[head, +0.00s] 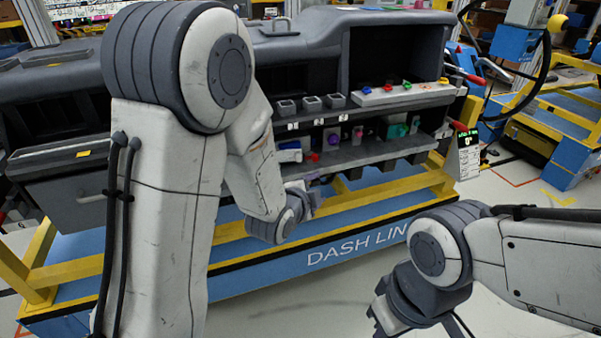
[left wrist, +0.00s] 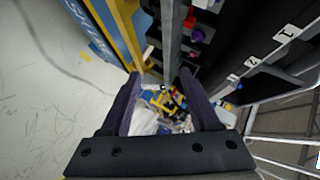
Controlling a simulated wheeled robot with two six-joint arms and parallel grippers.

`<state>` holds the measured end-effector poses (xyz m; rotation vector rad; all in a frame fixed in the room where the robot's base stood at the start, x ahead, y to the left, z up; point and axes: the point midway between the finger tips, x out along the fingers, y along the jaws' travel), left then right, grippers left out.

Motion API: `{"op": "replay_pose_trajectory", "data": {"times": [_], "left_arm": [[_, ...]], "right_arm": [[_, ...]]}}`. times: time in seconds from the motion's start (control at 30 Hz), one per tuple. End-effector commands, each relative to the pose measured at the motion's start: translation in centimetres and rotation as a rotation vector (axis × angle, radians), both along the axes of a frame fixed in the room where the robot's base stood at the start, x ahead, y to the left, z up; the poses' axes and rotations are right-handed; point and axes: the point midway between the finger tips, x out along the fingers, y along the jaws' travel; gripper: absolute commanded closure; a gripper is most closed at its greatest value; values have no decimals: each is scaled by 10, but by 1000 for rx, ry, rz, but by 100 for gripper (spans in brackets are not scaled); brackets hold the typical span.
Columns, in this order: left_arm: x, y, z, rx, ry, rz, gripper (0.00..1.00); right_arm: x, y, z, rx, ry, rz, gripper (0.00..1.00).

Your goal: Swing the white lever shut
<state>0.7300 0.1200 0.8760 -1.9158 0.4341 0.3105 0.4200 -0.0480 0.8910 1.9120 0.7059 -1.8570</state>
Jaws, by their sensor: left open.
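A small white piece (head: 289,146) with blue below it shows on the lower shelf of the dark dashboard module (head: 300,42), beside my left forearm. I cannot tell for sure whether it is the white lever, as my arm hides part of that area. My left gripper (head: 307,202) is low in front of the shelf edge, partly hidden by its own wrist. In the left wrist view the left gripper (left wrist: 165,98) is open, with nothing between its fingers. My right gripper (head: 384,320) is low at the bottom of the head view, apart from the module; its jaws are unclear.
Several coloured knobs sit on a pale strip (head: 405,94) on the upper shelf. Red (head: 314,157) and purple (head: 332,138) controls sit lower. Three grey square cups (head: 311,103) stand above number labels. A yellow rail (head: 375,193) runs below the shelf. The floor in front is clear.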

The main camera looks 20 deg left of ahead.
Motion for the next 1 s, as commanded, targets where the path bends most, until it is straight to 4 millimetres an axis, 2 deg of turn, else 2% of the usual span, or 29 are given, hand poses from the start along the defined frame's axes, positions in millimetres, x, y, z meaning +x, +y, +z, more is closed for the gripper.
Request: {"op": "replay_pose_trajectory", "data": {"times": [0.03, 0.2, 0.33, 0.47, 0.57, 1.0], "left_arm": [[9, 18, -21, 58, -74, 7, 38], [23, 61, -26, 249, -313, 28, 38], [23, 79, -24, 339, -414, 51, 38], [25, 84, -20, 375, -453, 59, 38], [35, 84, -18, 378, -458, 60, 38], [111, 83, -18, 375, -457, 58, 38]], "right_arm": [[0, 0, -20, 0, 0, 0, 100], [0, 0, -42, 0, 0, 0, 100], [0, 0, -49, 0, 0, 0, 100], [0, 0, -50, 0, 0, 0, 100], [0, 0, -47, 0, 0, 0, 100], [0, 0, -40, 0, 0, 0, 100]]}}
